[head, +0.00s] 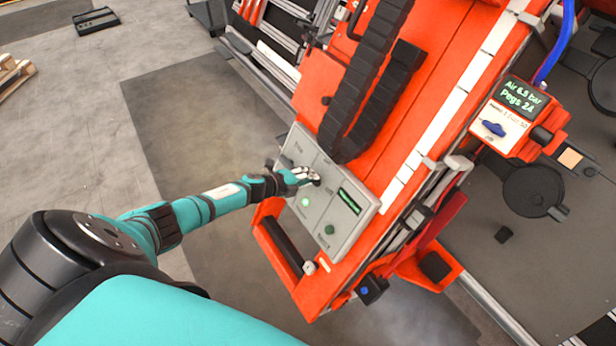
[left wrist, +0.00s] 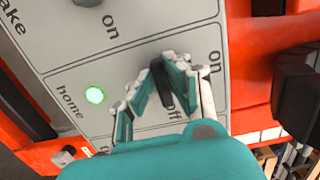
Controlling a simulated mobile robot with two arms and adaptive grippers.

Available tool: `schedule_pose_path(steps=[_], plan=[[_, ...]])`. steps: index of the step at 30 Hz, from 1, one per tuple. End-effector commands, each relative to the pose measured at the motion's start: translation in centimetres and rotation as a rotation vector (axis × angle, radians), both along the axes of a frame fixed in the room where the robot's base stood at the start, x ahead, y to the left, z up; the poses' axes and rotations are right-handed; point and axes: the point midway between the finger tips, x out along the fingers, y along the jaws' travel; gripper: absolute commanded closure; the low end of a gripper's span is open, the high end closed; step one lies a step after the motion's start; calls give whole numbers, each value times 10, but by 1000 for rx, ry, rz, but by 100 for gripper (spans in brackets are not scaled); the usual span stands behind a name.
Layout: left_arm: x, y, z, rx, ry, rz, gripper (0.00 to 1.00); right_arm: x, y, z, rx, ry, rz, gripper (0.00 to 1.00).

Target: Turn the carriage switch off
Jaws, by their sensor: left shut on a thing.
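The grey control panel (head: 342,228) is mounted on the orange machine. My left gripper (head: 314,177) reaches it from the left, with its fingertips at the panel's face. In the left wrist view, my left gripper (left wrist: 160,82) is shut on a dark switch lever (left wrist: 160,76), with the words "on" and "off" printed beside it. I take this as the carriage switch; its name label is not readable. The fingers partly cover the lever, and I cannot tell which setting it points to. My right gripper is not in view.
A second knob (left wrist: 88,2) with an "on" label sits nearby on the panel. A green "home" light (left wrist: 95,95) is lit. A black cable chain (head: 366,75) runs above the panel. An orange box with a text display (head: 523,98) stands at right.

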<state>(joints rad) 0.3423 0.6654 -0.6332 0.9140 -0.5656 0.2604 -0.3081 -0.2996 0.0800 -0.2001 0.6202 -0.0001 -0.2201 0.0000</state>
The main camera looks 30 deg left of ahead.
Motion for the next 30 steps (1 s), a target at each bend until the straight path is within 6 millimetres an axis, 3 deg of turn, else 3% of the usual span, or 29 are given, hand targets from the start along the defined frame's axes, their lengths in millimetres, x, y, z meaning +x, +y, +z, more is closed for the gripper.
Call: schedule_pose_path(steps=[13, 14, 19, 30], plan=[[-1, 0, -1, -12, 5, 8, 100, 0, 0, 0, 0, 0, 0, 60], [-1, 0, -1, -11, 6, 8, 84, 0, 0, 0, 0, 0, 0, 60], [0, 0, -1, -10, 5, 7, 63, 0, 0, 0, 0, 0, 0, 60], [-5, 2, 2, -8, 4, 6, 63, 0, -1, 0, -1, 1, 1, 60]])
